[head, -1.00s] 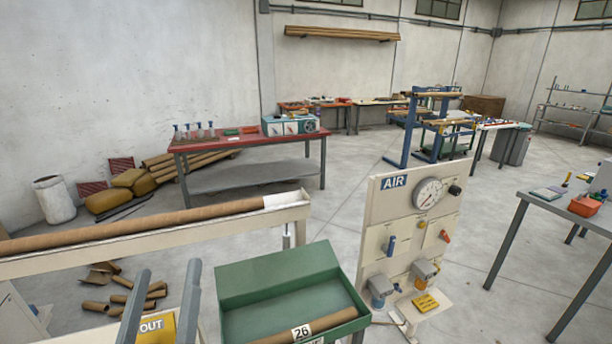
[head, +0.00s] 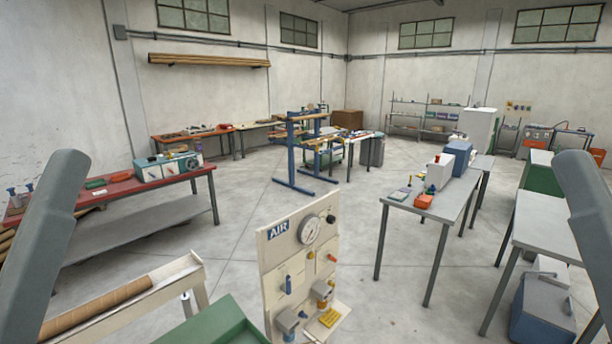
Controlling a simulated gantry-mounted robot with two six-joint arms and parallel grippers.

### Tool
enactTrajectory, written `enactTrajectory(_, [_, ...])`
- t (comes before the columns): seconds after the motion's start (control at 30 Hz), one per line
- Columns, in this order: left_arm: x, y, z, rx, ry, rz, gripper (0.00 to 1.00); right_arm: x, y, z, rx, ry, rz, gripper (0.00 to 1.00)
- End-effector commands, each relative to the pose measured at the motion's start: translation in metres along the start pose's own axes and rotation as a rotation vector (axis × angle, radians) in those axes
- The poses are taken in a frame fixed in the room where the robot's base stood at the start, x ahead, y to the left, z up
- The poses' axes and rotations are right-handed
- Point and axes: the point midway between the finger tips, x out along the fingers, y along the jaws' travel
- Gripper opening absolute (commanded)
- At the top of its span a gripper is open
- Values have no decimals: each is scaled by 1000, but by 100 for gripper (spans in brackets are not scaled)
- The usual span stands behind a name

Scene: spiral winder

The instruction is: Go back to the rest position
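In the head view a grey link of my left arm rises at the left edge, and a grey link of my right arm rises at the right edge. Neither gripper shows, so I cannot see their fingers or whether they hold anything. The air panel (head: 279,262), a cream board with a round gauge (head: 309,230), stands upright at the lower middle between my arms.
A cream trough (head: 185,281) with a brown tube (head: 97,309) and a green tray (head: 222,326) are at the lower left. A red-topped bench (head: 118,190) stands behind. Grey tables (head: 432,205) stand at right. Open floor lies between.

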Motion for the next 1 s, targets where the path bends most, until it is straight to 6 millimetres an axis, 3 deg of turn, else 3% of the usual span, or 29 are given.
enactTrajectory(0.03, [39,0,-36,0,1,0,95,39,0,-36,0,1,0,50])
enactTrajectory(0.2, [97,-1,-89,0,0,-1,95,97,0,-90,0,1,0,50])
enactTrajectory(0.3, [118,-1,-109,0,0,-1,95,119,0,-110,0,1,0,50])
enactTrajectory(0.43, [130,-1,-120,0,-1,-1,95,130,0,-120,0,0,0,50])
enactTrajectory(0.63, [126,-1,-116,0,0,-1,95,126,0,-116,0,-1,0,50])
enactTrajectory(0.77, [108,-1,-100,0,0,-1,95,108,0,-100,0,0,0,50])
enactTrajectory(0.87, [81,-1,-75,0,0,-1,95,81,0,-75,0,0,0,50])
enactTrajectory(1.0, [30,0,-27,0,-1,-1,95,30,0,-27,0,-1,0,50])
